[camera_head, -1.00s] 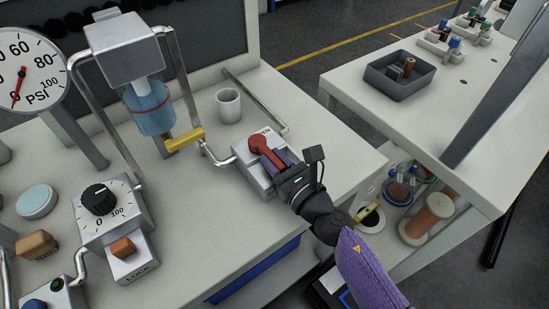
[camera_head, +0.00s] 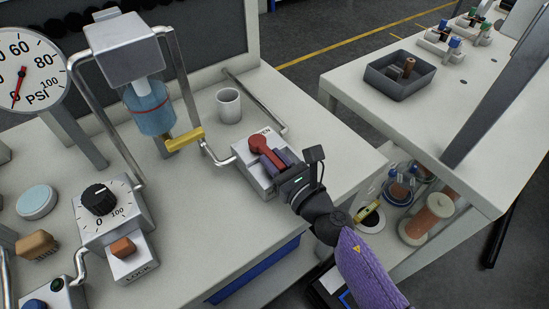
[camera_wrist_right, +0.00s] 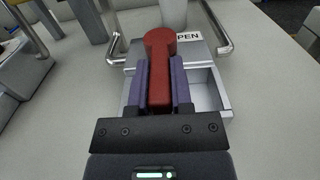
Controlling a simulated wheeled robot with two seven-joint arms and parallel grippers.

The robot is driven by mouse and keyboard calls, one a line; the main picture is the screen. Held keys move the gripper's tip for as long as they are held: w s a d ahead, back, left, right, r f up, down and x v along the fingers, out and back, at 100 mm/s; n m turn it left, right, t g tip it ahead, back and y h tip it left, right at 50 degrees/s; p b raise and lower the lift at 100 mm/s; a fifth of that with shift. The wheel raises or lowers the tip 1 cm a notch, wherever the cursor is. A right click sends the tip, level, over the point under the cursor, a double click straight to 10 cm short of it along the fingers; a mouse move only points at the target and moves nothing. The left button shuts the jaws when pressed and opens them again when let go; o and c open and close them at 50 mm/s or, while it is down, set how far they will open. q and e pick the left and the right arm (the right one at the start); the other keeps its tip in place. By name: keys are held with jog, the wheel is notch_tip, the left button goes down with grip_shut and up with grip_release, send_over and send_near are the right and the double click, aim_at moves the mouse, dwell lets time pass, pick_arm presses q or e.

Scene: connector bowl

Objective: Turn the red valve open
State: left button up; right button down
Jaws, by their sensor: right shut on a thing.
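The red valve handle (camera_head: 263,146) sits on a grey metal block (camera_head: 248,162) on the white table, with a label (camera_head: 266,131) partly hidden, its letters "PEN" showing. My right gripper (camera_head: 275,161) is shut on the handle's lever, its purple fingers on either side. In the right wrist view the red handle (camera_wrist_right: 168,75) runs from its round hub down between the two fingers (camera_wrist_right: 169,88). The label (camera_wrist_right: 188,36) shows beside the hub. My left gripper is not in view.
A pressure gauge (camera_head: 30,75) reads near 0. A black dial (camera_head: 98,199) and an orange lock switch (camera_head: 123,247) are front left.

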jog(key=shift+w+d+f+n+g+y+b, duration=0.2)
jog(key=shift+d+f+n+g+y+b, duration=0.05)
jog(key=shift+n+g+y+b, duration=0.3)
jog(key=shift+d+r+y, duration=0.1)
jog(key=shift+y, duration=0.15)
jog(key=shift+r+n+g, duration=0.1)
jog(key=shift+n+g, duration=0.15)
jog(key=c, duration=0.5)
grip_release()
